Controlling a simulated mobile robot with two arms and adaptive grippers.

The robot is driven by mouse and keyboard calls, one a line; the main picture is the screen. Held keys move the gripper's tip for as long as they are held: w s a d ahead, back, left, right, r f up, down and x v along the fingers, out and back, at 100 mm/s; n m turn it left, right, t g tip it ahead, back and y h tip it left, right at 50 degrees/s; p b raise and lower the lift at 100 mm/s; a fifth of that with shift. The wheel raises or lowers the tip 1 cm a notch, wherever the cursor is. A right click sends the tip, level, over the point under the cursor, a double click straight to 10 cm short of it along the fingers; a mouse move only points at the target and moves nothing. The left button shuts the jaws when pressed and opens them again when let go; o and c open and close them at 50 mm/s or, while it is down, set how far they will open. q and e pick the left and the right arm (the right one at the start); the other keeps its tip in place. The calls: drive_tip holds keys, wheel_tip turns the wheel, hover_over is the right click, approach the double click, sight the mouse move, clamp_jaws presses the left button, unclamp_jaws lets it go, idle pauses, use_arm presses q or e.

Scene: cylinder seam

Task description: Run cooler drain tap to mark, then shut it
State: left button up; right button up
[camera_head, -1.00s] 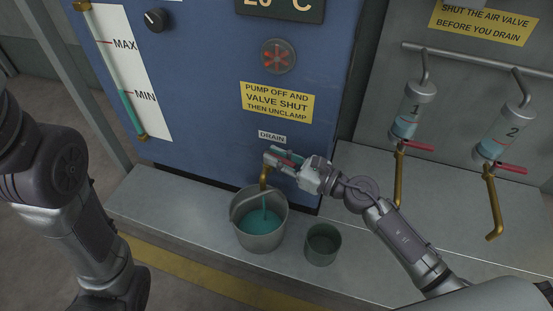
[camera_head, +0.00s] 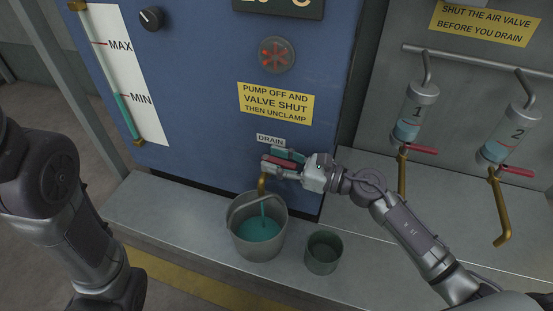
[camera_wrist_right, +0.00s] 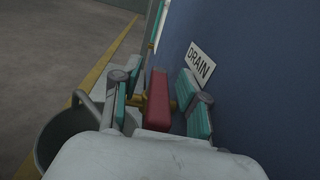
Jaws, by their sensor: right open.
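The drain tap's red handle (camera_wrist_right: 158,100) stands between the spread fingers of my right gripper (camera_head: 275,161), with gaps to the teal pads in the right wrist view (camera_wrist_right: 162,97). The tap's brass spout (camera_head: 262,184) points down over a grey bucket (camera_head: 280,244). A thin teal stream runs from it into the teal liquid (camera_head: 260,229) in the bucket. The sight gauge (camera_head: 97,38) on the left has MAX and MIN marks. Its teal column (camera_head: 127,118) ends close to the MIN mark. My left arm shows at the left, but its gripper is outside the view.
Two cylinders, 1 (camera_head: 412,110) and 2 (camera_head: 505,135), with red-handled brass taps hang at the right. The blue cabinet (camera_head: 200,90) stands close behind the tap.

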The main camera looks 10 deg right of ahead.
drive_tip(key=v, duration=1.2)
